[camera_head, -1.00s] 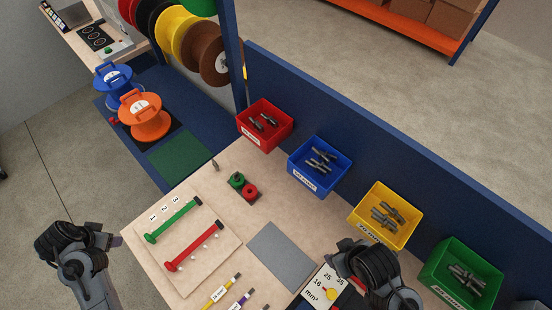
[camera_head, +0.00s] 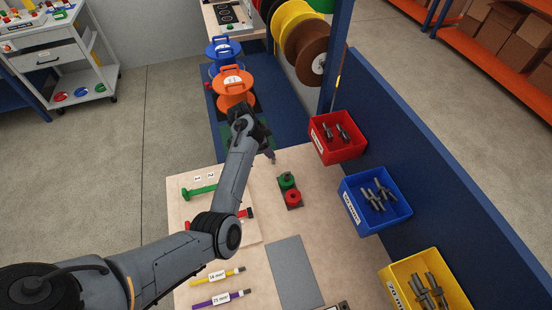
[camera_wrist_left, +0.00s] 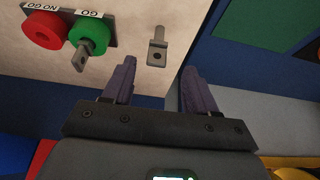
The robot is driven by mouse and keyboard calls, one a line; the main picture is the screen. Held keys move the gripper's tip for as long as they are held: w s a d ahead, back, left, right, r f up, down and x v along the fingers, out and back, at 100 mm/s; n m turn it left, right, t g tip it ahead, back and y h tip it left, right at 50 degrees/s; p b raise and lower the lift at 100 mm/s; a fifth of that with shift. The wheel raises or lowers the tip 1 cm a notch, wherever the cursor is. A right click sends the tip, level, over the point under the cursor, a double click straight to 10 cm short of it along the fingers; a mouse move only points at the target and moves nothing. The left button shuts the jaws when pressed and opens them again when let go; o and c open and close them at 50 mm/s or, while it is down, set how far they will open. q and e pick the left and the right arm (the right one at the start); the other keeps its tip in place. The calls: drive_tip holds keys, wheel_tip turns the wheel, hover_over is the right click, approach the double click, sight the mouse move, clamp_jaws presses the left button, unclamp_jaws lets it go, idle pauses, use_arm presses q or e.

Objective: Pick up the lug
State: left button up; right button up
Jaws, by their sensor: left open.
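The lug (camera_wrist_left: 157,46) is a small grey metal piece with a hole in its flat end. In the left wrist view it is on the wooden bench top near its edge, ahead of my left fingertips and roughly centred between them. My left gripper (camera_wrist_left: 159,68) is open and empty, with a gap between its fingers and the lug. In the head view my left gripper (camera_head: 263,142) is over the bench's far corner, beside a small grey tip (camera_head: 272,158) that seems to be the lug. My right gripper is out of view.
A gauge block with a green GO ring (camera_wrist_left: 86,33) and a red NO GO ring (camera_wrist_left: 43,30) stands close by, a grey piece at the green one. Red (camera_head: 337,137), blue (camera_head: 374,202) and yellow (camera_head: 425,285) bins line the right. A grey mat (camera_head: 294,272) is clear.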

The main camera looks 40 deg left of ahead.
use_arm(q)
drive_tip(key=shift+x, duration=3.05)
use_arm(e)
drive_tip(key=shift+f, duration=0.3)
use_arm(q)
drive_tip(key=shift+s+d, duration=0.2)
drive_tip(key=c, duration=1.1)
drive_tip(key=shift+o, duration=0.2)
drive_tip(key=shift+r, duration=0.15)
